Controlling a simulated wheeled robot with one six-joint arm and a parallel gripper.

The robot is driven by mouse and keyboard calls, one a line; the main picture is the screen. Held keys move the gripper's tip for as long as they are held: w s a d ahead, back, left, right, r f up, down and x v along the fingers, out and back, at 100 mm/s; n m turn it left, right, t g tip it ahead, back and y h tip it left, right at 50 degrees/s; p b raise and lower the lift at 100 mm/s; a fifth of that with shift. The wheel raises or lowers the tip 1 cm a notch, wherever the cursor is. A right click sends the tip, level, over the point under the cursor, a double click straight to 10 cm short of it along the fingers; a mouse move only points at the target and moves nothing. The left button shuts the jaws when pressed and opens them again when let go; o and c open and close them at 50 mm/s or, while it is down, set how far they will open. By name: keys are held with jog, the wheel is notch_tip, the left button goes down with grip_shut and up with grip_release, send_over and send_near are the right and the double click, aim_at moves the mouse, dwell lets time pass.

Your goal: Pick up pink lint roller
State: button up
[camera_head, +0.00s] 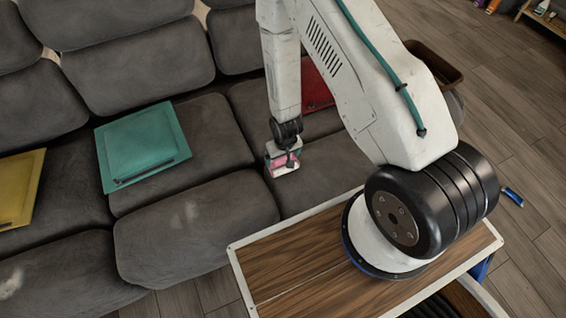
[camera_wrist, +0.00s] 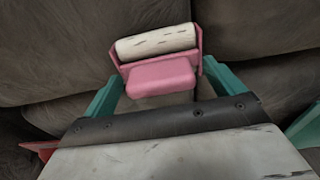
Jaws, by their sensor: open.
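The pink lint roller (camera_wrist: 160,78) has a white roll with dark marks in a pink frame. It lies on the dark grey sofa (camera_head: 185,240), close to the gap between seat cushions. My gripper (camera_wrist: 158,88) is open, with its teal fingers left and right of the pink part in the wrist view. I cannot tell whether they touch it. In the head view my gripper (camera_head: 284,163) points down over the seat, and bits of pink and white show at its tip. Most of the lint roller is hidden there.
A teal pillow (camera_head: 145,143) and a yellow pillow (camera_head: 20,190) lie on the sofa to the left. A red pillow (camera_head: 317,88) is behind my arm. A brown bin (camera_head: 436,62) stands to the right. A small blue object (camera_head: 512,197) is on the wooden floor.

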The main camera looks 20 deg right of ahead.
jog(key=c, duration=1.2)
jog(key=shift+r, duration=0.2)
